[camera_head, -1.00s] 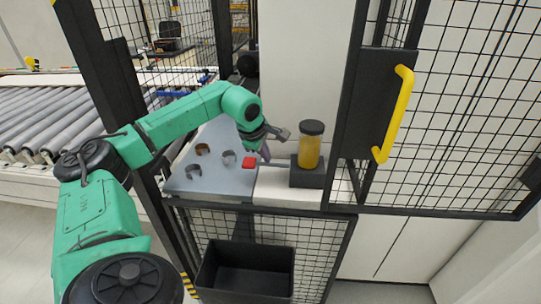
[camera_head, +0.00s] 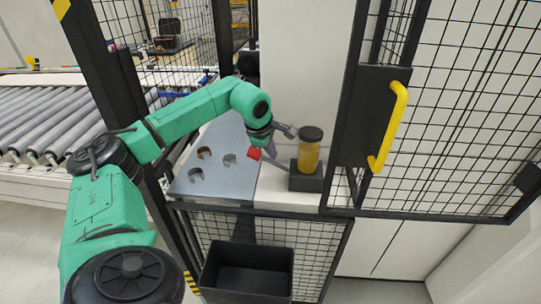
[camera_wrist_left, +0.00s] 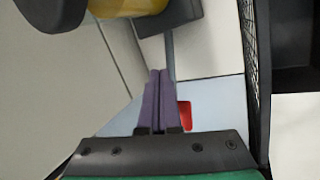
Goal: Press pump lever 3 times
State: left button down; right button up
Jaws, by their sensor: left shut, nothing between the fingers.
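The pump (camera_head: 308,155) is a yellow cylinder with a black cap on a dark base block. Its grey lever (camera_head: 275,162) slants up and left from the base to a red end (camera_head: 254,153). My left gripper (camera_head: 269,156) is shut and empty, close beside the lever near its red end. In the left wrist view, the closed purple fingers (camera_wrist_left: 158,95) overlap the lever rod, and the red end (camera_wrist_left: 184,115) shows just right of them. I cannot tell whether they touch. The pump's yellow body (camera_wrist_left: 125,7) is at the top. My right gripper is not in view.
A grey plate (camera_head: 215,178) with several small curved clips lies left of the pump. A black bin (camera_head: 248,270) stands below. A mesh door with a yellow handle (camera_head: 388,127) is at the right, and a roller conveyor (camera_head: 50,125) at the left.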

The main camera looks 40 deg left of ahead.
aim_at(281, 167)
pick_arm(q)
jog(key=shift+w+d+r, duration=0.15)
jog(key=shift+r, duration=0.3)
jog(key=r+p, duration=0.1)
jog(key=w+d+r+p, duration=0.1)
jog(key=r+p, duration=0.1)
jog(key=d+r+p, duration=0.1)
jog(key=p, duration=0.1)
jog(key=shift+w+r, duration=0.15)
jog(key=shift+w, duration=0.05)
dwell(0.8)
